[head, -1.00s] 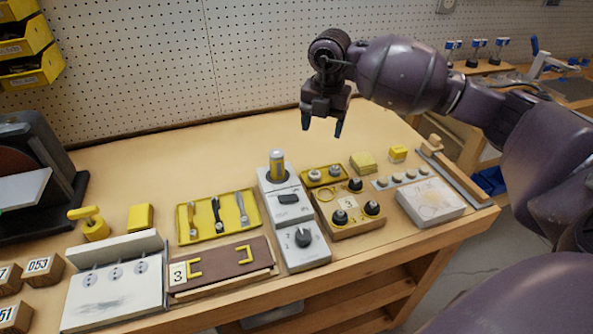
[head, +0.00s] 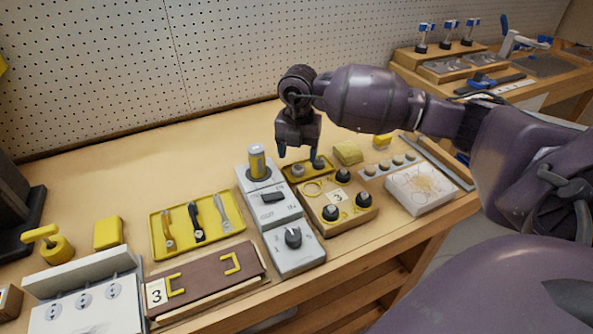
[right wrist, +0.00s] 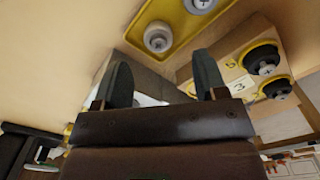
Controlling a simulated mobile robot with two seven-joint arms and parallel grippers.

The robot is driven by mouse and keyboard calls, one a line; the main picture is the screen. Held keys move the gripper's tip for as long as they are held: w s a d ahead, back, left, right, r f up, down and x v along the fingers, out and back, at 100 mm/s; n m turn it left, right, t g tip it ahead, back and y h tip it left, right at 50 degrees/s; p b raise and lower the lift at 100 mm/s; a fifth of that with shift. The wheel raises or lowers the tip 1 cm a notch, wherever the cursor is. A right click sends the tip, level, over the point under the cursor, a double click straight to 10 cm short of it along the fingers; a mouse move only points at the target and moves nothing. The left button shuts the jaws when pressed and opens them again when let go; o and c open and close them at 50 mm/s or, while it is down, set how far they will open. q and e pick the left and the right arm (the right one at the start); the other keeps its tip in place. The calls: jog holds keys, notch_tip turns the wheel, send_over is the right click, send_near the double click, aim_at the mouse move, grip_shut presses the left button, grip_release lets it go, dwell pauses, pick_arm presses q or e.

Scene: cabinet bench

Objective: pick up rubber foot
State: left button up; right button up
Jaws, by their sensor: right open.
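Two grey round pieces with cross-shaped screw heads, which look like rubber feet, sit in a small yellow tray (head: 310,172). One is at the left (head: 298,171), the other at the right (head: 318,163). In the right wrist view, one grey foot (right wrist: 158,38) lies beyond the fingertips and the other (right wrist: 200,5) is cut off by the top edge. Black round feet (head: 343,175) with pale screw centres sit on a wooden block marked 3 (head: 350,212). My right gripper (head: 299,153) is open and empty, just above the yellow tray. My left gripper is out of view.
A grey console (head: 285,215) with a yellow cylinder (head: 257,163) stands left of the tray. The bench behind the console is clear, up to the pegboard.

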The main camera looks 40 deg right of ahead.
aim_at(298, 165)
jog(key=f, duration=0.4)
jog(key=shift+w+d+f+b, duration=0.1)
jog(key=shift+w+b, duration=0.1)
jog(key=shift+b, duration=0.2)
jog(key=c, duration=1)
